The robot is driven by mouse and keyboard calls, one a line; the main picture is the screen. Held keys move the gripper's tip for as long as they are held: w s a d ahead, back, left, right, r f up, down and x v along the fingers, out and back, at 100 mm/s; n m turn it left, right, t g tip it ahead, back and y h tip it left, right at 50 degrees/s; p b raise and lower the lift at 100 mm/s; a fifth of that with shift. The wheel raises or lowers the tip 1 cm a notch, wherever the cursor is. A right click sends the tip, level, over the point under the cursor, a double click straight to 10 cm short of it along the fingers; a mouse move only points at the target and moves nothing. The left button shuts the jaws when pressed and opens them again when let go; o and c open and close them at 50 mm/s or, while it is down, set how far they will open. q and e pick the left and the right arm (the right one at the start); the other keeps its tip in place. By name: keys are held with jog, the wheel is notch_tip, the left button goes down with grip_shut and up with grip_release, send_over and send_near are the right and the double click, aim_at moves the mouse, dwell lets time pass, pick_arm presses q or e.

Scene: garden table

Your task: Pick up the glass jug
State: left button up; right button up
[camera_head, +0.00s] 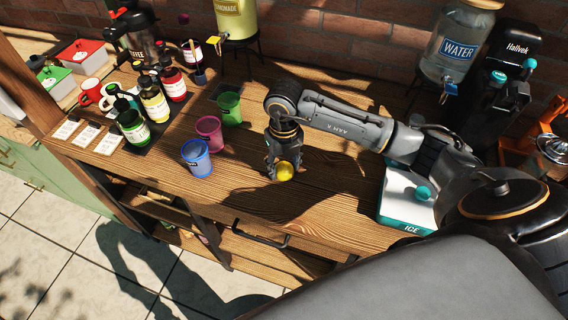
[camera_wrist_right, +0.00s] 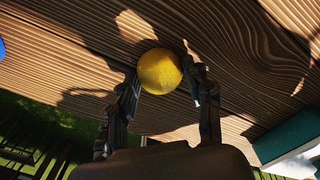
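No vessel clearly recognizable as a glass jug shows. The nearest matches in the head view are a clear glass dispenser labelled WATER (camera_head: 457,47) at the back right and a glass-like vessel with a metal lid (camera_head: 553,148) at the right edge, partly cut off. My right gripper (camera_head: 283,166) points down over the middle of the wooden table, far left of both. Its fingers are on either side of a round yellow fruit (camera_head: 285,173), which also shows in the wrist view (camera_wrist_right: 160,72). I cannot tell whether they grip it. My left gripper is not in view.
Blue (camera_head: 197,158), pink (camera_head: 209,133) and green (camera_head: 229,108) cups stand left of my gripper. Several bottles stand farther left. A white ICE box (camera_head: 407,203) and a black machine (camera_head: 507,85) are at the right. The front middle of the table (camera_head: 290,205) is clear.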

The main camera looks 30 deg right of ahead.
aim_at(284, 165)
jog(key=o, duration=0.4)
jog(key=shift+r, duration=0.1)
jog(key=shift+r, duration=0.2)
notch_tip(284, 165, up, 11)
jog(key=b, duration=0.2)
jog(key=shift+f+b, duration=0.2)
jog(key=shift+b, duration=0.2)
jog(key=shift+o, duration=1.2)
jog(key=shift+r, duration=0.6)
